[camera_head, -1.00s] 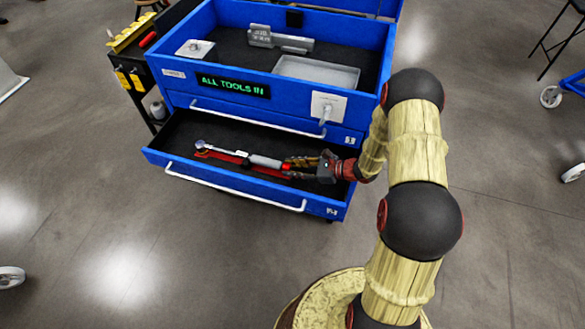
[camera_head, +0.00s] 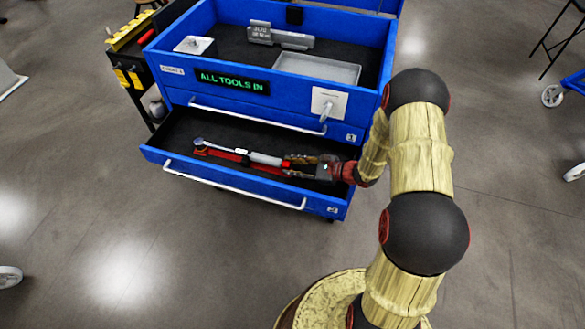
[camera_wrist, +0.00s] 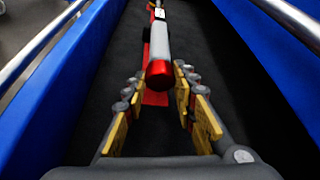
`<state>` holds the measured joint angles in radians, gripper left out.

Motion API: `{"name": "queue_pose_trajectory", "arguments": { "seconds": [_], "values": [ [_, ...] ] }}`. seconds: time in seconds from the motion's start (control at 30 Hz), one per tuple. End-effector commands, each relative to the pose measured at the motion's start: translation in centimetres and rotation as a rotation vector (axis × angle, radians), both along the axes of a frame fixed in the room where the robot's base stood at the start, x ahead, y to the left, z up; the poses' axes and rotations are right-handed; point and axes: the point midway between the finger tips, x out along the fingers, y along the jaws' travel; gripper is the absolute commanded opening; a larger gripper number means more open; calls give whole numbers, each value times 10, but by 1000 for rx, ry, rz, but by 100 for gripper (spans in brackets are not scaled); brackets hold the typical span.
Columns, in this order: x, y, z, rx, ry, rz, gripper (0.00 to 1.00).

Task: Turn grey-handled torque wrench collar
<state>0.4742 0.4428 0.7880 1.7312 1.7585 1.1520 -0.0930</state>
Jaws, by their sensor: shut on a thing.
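The torque wrench (camera_head: 235,152) lies in the open lower drawer (camera_head: 328,207), its round head to the left. Its grey handle (camera_wrist: 159,40) ends in a red collar (camera_wrist: 160,74) that points toward my wrist camera. A red strip lies beneath the wrench. My gripper (camera_head: 288,166) reaches into the drawer from the right, with one finger on each side of the collar. In the wrist view my gripper (camera_wrist: 160,80) is shut on the red collar at its fingertips. The exact contact is hard to make out.
The blue tool cabinet's top tray holds a grey tool (camera_head: 280,37), a shallow grey tray (camera_head: 317,69) and a metal block (camera_head: 195,45). A display (camera_head: 233,82) reads "ALL TOOLS IN". The drawer walls stand close on both sides of my gripper.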

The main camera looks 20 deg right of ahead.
Motion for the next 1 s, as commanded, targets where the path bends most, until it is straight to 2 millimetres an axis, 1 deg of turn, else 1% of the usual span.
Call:
{"name": "queue_pose_trajectory", "arguments": {
  "seconds": [0.1,0.5,0.73,1.0],
  "values": [
    [-1,1,-4,-53,-74,0,2],
    [-2,2,-4,-201,-276,0,2],
    [-2,2,-3,-237,-326,1,2],
    [-2,2,-2,-244,-336,0,2]
  ]
}}
